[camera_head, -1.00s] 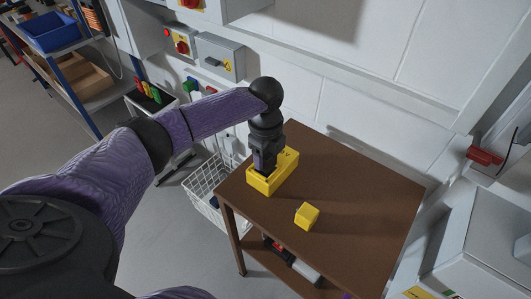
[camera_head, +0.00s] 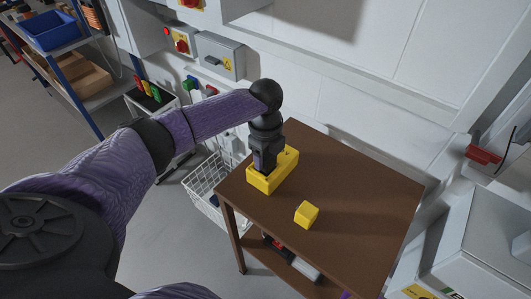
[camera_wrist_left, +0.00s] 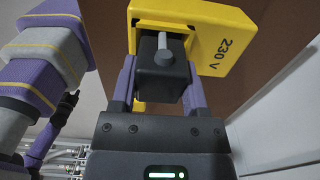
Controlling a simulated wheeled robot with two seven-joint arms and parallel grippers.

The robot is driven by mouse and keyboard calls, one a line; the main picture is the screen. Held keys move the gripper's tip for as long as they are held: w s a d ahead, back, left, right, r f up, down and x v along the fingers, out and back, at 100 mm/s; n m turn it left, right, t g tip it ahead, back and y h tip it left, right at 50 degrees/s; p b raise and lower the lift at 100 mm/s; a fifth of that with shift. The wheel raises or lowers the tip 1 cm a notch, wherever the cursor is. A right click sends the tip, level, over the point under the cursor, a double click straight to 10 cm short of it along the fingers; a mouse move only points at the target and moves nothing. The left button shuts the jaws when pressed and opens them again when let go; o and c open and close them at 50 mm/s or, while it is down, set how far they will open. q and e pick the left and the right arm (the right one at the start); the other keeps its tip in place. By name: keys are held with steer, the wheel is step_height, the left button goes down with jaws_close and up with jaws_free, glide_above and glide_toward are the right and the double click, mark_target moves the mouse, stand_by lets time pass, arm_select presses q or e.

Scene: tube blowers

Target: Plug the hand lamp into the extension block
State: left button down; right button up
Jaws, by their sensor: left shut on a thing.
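The yellow extension block (camera_head: 284,164) stands on the brown table near its back left edge. Its side, marked 230 V, shows in the left wrist view (camera_wrist_left: 222,45). My left gripper (camera_head: 262,166) points down at the block's near left part. In the left wrist view, my left gripper (camera_wrist_left: 158,90) is shut on a black plug (camera_wrist_left: 160,72) with a grey stub on it. The plug is at a recess in the block; its pins are hidden, so I cannot tell how deep it sits. The hand lamp itself cannot be made out. My right gripper is not in view.
A small yellow block (camera_head: 306,214) lies on the table (camera_head: 360,195) in front of the extension block. A white wire basket (camera_head: 208,190) stands left of the table, and a wall is behind. The table's right half is clear. Dark and light items lie on the lower shelf.

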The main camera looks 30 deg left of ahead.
arm_select(q)
steer(key=shift+f, duration=0.5)
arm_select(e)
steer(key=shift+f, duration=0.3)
arm_select(q)
jaws_free()
steer(key=shift+r, duration=0.15)
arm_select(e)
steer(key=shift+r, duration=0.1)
arm_select(q)
step_height(320, 180, up, 10)
steer(key=p, duration=0.3)
steer(key=shift+f, duration=0.2)
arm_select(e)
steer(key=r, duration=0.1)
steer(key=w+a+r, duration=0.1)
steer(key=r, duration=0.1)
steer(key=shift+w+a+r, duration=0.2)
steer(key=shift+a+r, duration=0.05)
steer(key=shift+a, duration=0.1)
